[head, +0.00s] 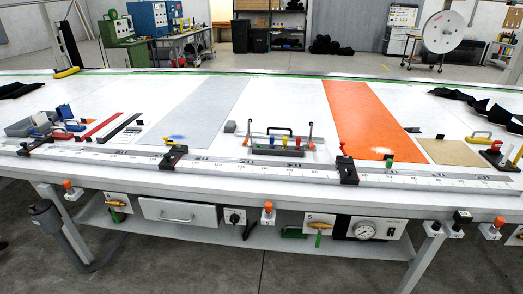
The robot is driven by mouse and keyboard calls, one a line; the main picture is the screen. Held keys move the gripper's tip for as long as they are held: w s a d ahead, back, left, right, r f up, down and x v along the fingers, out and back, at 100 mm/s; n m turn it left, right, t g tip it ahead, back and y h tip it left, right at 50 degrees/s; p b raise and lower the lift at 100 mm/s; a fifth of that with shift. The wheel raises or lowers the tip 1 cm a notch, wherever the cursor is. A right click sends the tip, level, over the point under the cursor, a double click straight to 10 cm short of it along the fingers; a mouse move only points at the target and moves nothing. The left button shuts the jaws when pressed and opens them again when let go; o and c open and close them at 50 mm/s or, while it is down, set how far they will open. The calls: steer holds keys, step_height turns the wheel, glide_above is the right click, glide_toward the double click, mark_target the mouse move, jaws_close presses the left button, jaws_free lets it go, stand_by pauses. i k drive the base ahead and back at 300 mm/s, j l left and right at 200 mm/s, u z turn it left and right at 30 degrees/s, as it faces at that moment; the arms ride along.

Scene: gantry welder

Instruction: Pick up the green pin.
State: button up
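The other green piece (389,162) stands near the front edge of the orange sheet (362,115), by the long rail. Both are small in the picture, so their shape is unclear. My gripper is not in view.
A long marked rail (250,168) with black clamps runs along the front of the white table (290,100). A dark handle and orange-tipped posts stand around the rack. A grey sheet (205,110) lies left of it. Grey bins (28,124) and tools crowd the left end.

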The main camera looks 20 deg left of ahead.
mark_target(390, 162)
steer(key=z, duration=0.4)
steer(key=i+j+z, duration=0.65)
steer(key=j+z, duration=0.15)
steer(key=i+j+z, duration=0.1)
steer(key=j+z, duration=0.2)
steer(key=j, duration=0.15)
steer(key=i+j+z, duration=0.1)
steer(key=j+z, duration=0.15)
steer(key=j, duration=0.4)
steer(key=i+j, duration=0.15)
steer(key=j, duration=0.1)
